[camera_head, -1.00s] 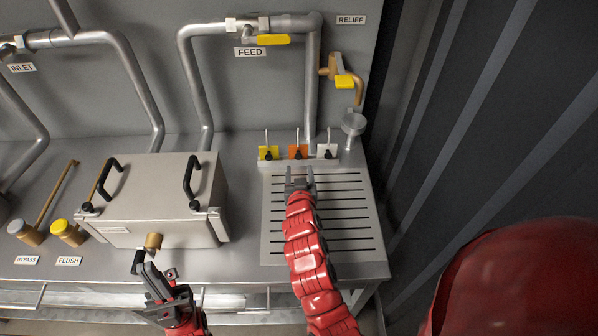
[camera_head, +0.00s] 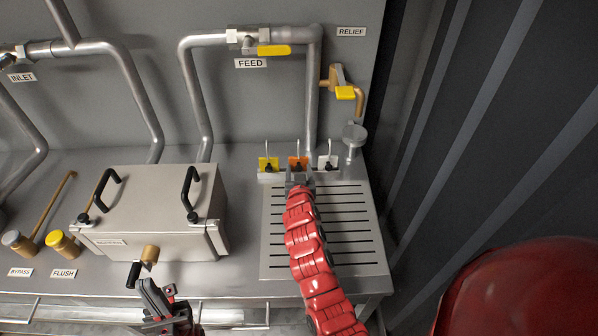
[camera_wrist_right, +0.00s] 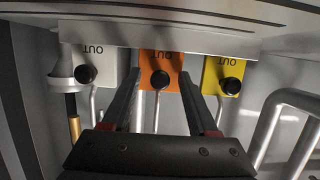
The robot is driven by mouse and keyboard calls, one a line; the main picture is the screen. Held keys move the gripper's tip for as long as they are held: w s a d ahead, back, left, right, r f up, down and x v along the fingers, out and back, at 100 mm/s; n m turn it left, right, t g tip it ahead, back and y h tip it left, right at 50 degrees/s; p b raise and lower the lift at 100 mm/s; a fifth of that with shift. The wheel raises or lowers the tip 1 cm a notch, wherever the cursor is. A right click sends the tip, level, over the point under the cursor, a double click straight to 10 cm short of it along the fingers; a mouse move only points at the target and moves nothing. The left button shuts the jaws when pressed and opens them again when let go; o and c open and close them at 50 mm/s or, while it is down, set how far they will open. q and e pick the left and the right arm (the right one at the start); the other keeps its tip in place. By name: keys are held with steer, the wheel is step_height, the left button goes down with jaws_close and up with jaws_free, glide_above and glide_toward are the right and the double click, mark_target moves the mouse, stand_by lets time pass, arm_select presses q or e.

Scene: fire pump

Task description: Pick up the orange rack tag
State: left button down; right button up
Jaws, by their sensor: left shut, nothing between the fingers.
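The orange rack tag (camera_head: 298,162) hangs in the middle of a small rack, between a yellow tag (camera_head: 268,164) and a white tag (camera_head: 327,162). My right gripper (camera_head: 299,178) is just in front of it, at the near side of the rack. In the right wrist view, the orange tag (camera_wrist_right: 161,62) with its black knob shows between the two spread fingers (camera_wrist_right: 157,78), with gaps on both sides. Whether the fingertips reach past the tag is unclear. My left gripper (camera_head: 138,274) is shut and empty, near the front of the steel box.
The steel box (camera_head: 150,200) with black handles stands on the counter at left. A slotted drain plate (camera_head: 345,230) lies under my right arm. The yellow-handled feed valve (camera_head: 273,50) and pipes are behind the rack. A dark ribbed wall is at right.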

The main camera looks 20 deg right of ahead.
mark_target(299, 157)
jaws_close()
steer(key=shift+r+p, duration=1.05)
steer(key=shift+r, duration=1.3)
steer(key=shift+f, duration=0.1)
